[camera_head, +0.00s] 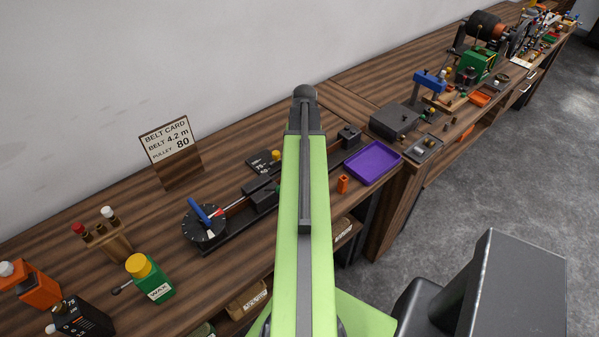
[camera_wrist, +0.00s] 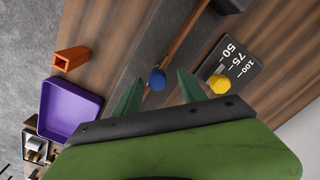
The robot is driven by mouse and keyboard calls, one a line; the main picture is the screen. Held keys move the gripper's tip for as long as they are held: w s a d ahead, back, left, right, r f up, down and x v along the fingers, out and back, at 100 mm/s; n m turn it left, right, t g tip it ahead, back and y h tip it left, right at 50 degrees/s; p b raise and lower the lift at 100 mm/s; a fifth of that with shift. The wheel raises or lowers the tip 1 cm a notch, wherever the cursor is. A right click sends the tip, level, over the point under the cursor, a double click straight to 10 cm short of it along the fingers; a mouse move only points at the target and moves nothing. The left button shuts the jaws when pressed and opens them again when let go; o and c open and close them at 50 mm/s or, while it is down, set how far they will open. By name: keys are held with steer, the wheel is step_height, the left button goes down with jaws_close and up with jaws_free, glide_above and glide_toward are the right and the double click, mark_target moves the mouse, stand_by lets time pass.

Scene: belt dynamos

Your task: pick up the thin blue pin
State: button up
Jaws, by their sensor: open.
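In the wrist view a small round blue head (camera_wrist: 157,79), which looks like the top end of the blue pin, shows over the dark rail. My gripper (camera_wrist: 161,76) is open, with one green finger on each side of the blue head. I see no contact, and the height between them is hard to tell. The pin's shaft is hidden below its head. In the head view my green arm hides my gripper and this spot. A longer blue bar (camera_head: 201,214) lies on a black dial (camera_head: 204,232) at the left end of the rail.
A purple tray (camera_wrist: 72,105) and an orange block (camera_wrist: 72,58) lie left of my fingers in the wrist view. A yellow knob (camera_wrist: 220,84) on a numbered black plate (camera_wrist: 236,62) is close by the right finger. The green wax bottle (camera_head: 152,278) stands at front left.

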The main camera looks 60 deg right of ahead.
jaws_close()
stand_by(1.4)
